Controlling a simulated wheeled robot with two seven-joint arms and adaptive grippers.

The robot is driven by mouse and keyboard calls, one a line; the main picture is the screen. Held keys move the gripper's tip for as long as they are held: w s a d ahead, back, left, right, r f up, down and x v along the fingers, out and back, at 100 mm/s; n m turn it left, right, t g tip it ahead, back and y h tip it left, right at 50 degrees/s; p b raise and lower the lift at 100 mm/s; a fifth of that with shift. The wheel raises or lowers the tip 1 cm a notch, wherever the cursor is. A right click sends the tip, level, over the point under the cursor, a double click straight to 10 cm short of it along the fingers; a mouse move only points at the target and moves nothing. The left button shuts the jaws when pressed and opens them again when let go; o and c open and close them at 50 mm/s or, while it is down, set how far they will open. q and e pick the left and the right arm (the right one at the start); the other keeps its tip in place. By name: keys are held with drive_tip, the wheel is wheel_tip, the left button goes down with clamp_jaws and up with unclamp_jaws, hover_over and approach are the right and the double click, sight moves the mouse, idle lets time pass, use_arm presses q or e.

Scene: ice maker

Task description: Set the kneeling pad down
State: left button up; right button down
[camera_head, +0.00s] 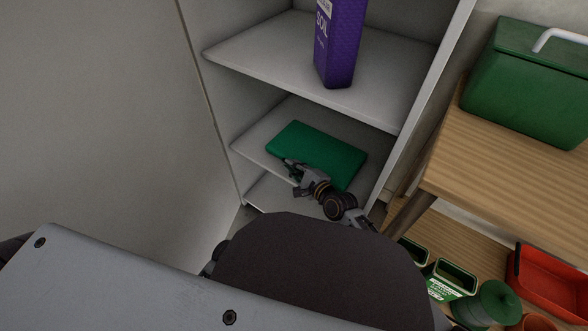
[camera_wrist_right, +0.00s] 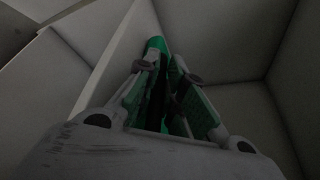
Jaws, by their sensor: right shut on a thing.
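The green kneeling pad (camera_head: 318,148) is a flat rectangular slab in the head view. It is over the lower shelf (camera_head: 262,139) of the white cabinet; I cannot tell whether it rests fully on the shelf. My right gripper (camera_head: 290,172) is shut on the pad's near edge. In the right wrist view the green pad (camera_wrist_right: 157,46) shows edge-on between the fingers of my right gripper (camera_wrist_right: 163,72). The fingers hide part of it. My left gripper is not in view.
A purple soil bag (camera_head: 338,40) stands on the shelf above (camera_head: 270,62). Cabinet walls close in on both sides. To the right, a wooden table (camera_head: 505,175) bears a green cooler box (camera_head: 527,85). A red tray (camera_head: 548,285) and green containers (camera_head: 452,278) sit lower right.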

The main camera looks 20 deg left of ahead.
drive_tip(key=c, duration=1.5)
unclamp_jaws()
drive_tip(key=shift+d, duration=0.1)
